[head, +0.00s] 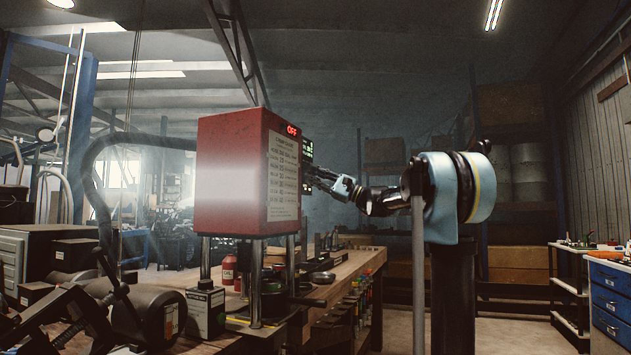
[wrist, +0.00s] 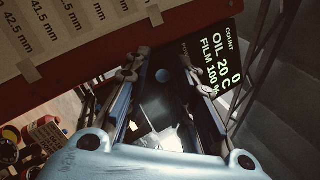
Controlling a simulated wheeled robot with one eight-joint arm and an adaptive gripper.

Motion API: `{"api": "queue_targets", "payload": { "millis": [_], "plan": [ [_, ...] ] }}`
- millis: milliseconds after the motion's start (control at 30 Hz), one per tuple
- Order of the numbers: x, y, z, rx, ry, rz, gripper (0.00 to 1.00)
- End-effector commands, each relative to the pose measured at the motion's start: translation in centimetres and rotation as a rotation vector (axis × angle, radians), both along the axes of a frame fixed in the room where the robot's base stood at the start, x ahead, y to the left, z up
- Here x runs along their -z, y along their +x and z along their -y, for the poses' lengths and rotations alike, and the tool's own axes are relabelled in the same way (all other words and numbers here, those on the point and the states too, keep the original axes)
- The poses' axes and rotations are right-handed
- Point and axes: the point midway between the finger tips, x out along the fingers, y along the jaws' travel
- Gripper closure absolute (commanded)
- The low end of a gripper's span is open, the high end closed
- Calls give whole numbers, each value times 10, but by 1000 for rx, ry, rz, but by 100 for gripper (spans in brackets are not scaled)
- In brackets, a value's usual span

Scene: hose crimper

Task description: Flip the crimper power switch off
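The crimper (head: 235,175) is a red box on metal posts, with a red lit "OFF" sign (head: 292,131) at the top of its right face. My gripper (head: 316,178) is close to the crimper's far right side, and whether it touches cannot be told. In the wrist view my gripper (wrist: 163,68) has its two fingers apart, with nothing held between them. The power switch itself cannot be made out in either view.
A green-lit display (wrist: 222,70) reading count, oil and film is beside the fingers. A paper size chart (head: 283,177) is taped to the crimper. The wooden bench (head: 345,270) below holds bottles and tools. A blue drawer cabinet (head: 609,300) stands far right, with open floor before it.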

Motion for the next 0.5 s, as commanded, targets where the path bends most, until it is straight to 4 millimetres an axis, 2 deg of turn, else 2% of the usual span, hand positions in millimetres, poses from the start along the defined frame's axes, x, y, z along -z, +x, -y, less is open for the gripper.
{"api": "queue_targets", "payload": {
  "millis": [333, 500],
  "plan": [
    [0, 0, 2, 0, 1, 0, 71],
    [7, -3, 16, 2, 1, 0, 71]
  ]
}}
